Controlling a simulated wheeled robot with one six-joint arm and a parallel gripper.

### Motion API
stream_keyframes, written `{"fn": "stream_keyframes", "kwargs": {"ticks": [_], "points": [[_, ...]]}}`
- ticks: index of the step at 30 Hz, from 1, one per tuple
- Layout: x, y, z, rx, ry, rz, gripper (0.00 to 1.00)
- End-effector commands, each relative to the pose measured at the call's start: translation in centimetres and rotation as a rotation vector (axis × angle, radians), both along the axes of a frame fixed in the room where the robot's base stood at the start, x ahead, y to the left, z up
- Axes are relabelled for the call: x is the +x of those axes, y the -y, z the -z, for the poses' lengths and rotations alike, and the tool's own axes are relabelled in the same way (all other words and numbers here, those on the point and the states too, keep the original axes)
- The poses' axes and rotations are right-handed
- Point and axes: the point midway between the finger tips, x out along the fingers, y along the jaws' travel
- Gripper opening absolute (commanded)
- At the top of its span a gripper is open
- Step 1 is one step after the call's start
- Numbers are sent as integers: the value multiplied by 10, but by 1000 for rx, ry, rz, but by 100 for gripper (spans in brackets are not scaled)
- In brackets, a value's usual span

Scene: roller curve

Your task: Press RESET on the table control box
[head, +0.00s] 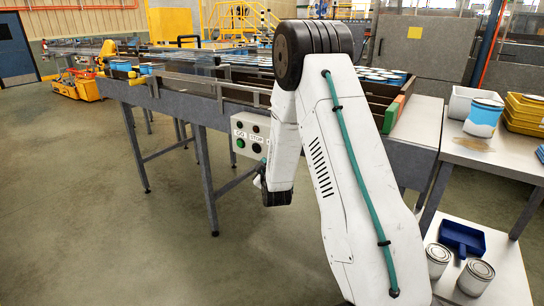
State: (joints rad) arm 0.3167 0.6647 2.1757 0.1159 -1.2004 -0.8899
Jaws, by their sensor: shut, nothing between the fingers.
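The control box (235,124) is a pale box on the side of the conveyor table. Its face shows labels reading GO and STOP, a green button at its left and dark round buttons. My arm covers the box's right part, so I cannot see a RESET label or button. My gripper (259,179) shows only in small part, just below the box and left of my dark wrist joint. It is shut and empty. I cannot tell from this view whether it touches the box.
The conveyor table (180,105) carries rails and several cans at its right. A side table (470,151) at right holds a blue-and-white can (483,118), a white bin and yellow trays. Below are a blue dustpan (462,238) and cans.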

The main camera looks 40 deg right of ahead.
Motion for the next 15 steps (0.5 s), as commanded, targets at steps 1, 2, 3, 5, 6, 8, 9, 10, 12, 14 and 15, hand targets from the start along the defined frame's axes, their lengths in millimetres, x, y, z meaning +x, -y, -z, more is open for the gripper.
{"fn": "stream_keyframes", "kwargs": {"ticks": [1, 2, 3, 5, 6, 8, 9, 10, 12, 14, 15], "points": [[2, 7, 0, 0, 2, 3, 0], [3, 10, 0, 0, 1, 2, 0], [5, 13, 0, 1, 0, 1, 0], [6, 17, 0, 1, 0, 1, 0], [7, 20, 0, 0, 1, 2, 0], [8, 22, 0, 1, 0, 1, 0], [8, 23, 0, 1, 0, 1, 0], [8, 24, 0, 1, 1, 1, 0], [9, 24, 0, 1, 0, 0, 0], [9, 24, 0, 1, 0, 0, 0], [9, 24, 0, 1, 0, 0, 0]]}}
